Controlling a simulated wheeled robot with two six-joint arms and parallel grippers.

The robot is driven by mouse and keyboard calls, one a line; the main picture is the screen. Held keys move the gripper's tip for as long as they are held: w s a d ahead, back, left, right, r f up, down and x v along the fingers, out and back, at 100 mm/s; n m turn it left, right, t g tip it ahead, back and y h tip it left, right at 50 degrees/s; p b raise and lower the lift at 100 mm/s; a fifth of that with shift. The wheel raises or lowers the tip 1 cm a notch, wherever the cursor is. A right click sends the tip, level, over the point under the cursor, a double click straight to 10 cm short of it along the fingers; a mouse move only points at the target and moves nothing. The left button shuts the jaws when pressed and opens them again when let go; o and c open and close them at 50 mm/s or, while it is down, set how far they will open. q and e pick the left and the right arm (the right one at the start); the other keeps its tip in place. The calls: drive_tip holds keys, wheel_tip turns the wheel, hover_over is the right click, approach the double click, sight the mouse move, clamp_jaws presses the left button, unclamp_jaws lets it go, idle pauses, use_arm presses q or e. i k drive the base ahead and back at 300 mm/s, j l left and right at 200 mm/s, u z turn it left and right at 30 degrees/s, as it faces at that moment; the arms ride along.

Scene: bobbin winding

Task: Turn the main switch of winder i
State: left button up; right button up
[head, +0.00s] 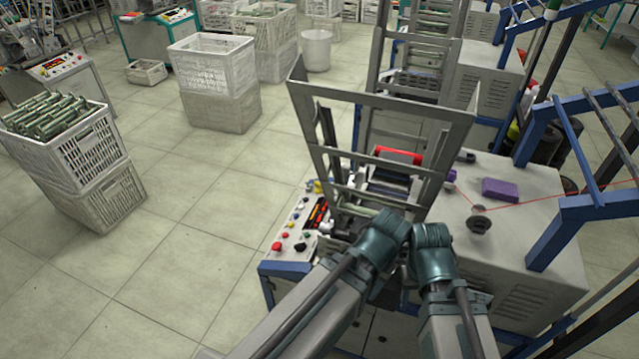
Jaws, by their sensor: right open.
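The winder in front of me (530,215) is a pale cabinet with a sloped control panel (296,222) on its left side. The panel carries a red button (277,246), a dark knob (300,247), smaller coloured buttons and a red-lit display (317,214). I cannot tell for sure which control is the main switch. My two arms come in from below, their teal joints close together over the winder's near edge. My right gripper (333,232) shows only small and partly covered near the panel's right edge, open. My left gripper is hidden behind my arm.
A tall grey metal frame (312,135) stands over the winder beside the panel. A purple block (500,190) and red thread lie on its top. Blue rails (562,130) stand at right. Stacked white crates (62,150) stand at left. The floor left of the panel is clear.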

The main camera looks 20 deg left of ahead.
sight(318, 190)
drive_tip(key=j+z, duration=0.2)
drive_tip(key=j, duration=0.8)
drive_tip(key=k+j+z, duration=0.1)
drive_tip(key=j+z, duration=0.15)
drive_tip(key=j, duration=0.75)
drive_tip(key=j+z, duration=0.25)
drive_tip(key=j, duration=0.5)
drive_tip(key=j+z, duration=0.25)
drive_tip(key=j, duration=0.55)
drive_tip(key=i+j+z, duration=0.1)
drive_tip(key=j, duration=0.25)
drive_tip(key=i+j, duration=0.2)
drive_tip(key=i+j+z, duration=0.15)
drive_tip(key=j, duration=0.3)
